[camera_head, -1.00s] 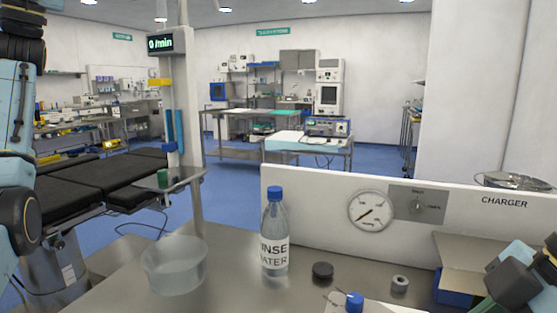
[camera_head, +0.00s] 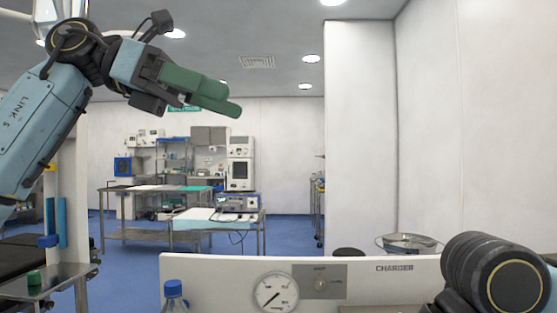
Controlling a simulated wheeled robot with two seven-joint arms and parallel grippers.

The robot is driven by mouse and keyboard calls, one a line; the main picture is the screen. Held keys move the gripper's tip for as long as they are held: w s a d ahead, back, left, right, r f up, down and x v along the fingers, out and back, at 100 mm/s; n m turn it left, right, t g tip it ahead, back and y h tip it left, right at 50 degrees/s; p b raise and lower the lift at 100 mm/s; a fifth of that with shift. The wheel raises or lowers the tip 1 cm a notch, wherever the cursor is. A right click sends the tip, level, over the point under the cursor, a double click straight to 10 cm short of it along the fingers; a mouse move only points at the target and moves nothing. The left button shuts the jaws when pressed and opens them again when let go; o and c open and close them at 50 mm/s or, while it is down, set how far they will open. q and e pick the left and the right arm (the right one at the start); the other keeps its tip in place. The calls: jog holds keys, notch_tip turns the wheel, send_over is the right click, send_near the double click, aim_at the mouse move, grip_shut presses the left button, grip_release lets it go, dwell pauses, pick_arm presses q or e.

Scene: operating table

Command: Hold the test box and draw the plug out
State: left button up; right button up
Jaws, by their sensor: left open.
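I cannot pick out the test box or its plug in the head view. The worktop in front of me is almost wholly below the frame. My left gripper (camera_head: 212,98), with green fingers, is raised high at the upper left, pointing right. It is open and nothing shows between its fingers. It is well above the white panel and apart from everything. Of my right arm only a black joint shows at the lower right; its gripper is out of view.
A white panel (camera_head: 215,270) with a round gauge (camera_head: 276,292) crosses the bottom, marked CHARGER at right. A blue-capped bottle (camera_head: 174,292) stands in front of it. A metal side table (camera_head: 65,281) with a green item (camera_head: 34,278) is at left. Free air surrounds the raised gripper.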

pick_arm(q)
jog(key=w+d+f+y, duration=0.1)
jog(key=d+f+y, duration=0.25)
jog(key=f, duration=0.35)
jog(key=d+f+y, duration=0.3)
jog(key=d+f, duration=0.1)
jog(key=f, duration=0.4)
jog(key=f+y, duration=0.2)
jog(key=f, duration=0.7)
jog(key=s+d+f+y, duration=0.1)
jog(key=f+y, duration=0.2)
jog(key=f, duration=0.7)
jog(key=d+f+y, duration=0.1)
jog(key=f+y, duration=0.1)
jog(key=f, duration=0.8)
jog(key=shift+s+m+y, duration=0.25)
jog(key=shift+s+m, duration=0.15)
jog(key=shift+c, duration=0.3)
